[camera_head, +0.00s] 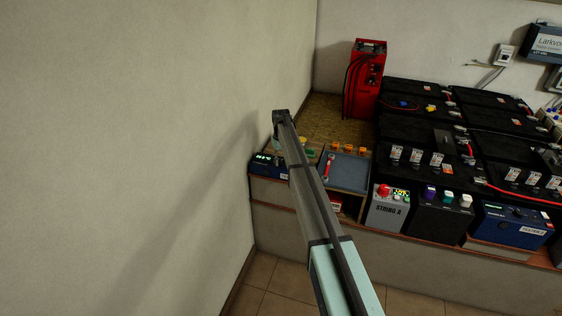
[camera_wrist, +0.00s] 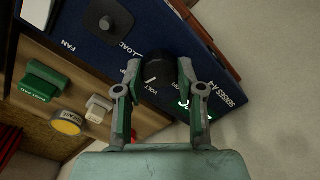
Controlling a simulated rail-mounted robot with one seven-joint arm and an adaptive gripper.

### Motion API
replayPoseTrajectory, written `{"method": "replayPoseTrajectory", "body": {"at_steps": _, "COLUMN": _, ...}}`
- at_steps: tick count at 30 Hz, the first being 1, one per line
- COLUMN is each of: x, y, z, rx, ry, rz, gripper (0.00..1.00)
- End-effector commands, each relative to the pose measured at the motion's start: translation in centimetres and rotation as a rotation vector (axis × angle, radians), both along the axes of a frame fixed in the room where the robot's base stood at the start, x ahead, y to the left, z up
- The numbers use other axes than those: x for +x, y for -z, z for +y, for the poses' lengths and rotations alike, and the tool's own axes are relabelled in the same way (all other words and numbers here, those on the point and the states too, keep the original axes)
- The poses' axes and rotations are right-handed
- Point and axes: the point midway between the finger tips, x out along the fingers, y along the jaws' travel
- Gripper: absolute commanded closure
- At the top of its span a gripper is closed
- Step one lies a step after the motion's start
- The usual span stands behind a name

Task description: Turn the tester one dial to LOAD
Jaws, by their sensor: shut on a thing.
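In the wrist view a dark blue tester (camera_wrist: 150,28) fills the top. My gripper (camera_wrist: 160,69) has its two fingers on either side of a black dial (camera_wrist: 161,70) on its face and is shut on it. A white pointer line on the dial slants close to the VOLT label. The LOAD label (camera_wrist: 126,46) lies up and left of the dial. In the head view the blue tester (camera_head: 264,164) sits at the left end of the bench, partly behind my arm. The dial and fingertips cannot be made out there.
Another dark round knob (camera_wrist: 108,22) is left of the dial, with green, white and yellow controls beyond. A grey tray (camera_head: 347,174) with a red-handled tool, black batteries and a second tester (camera_head: 512,225) stand to the right. A wall is close on the left.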

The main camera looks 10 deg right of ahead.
Motion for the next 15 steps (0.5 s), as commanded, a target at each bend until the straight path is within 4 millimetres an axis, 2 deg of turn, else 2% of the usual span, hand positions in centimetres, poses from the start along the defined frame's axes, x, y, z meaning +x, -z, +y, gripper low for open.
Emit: {"method": "replayPoseTrajectory", "body": {"at_steps": 15, "x": -0.06, "y": 0.18, "z": 0.01, "rx": 0.001, "ry": 0.491, "rz": 0.001, "gripper": 0.97}}
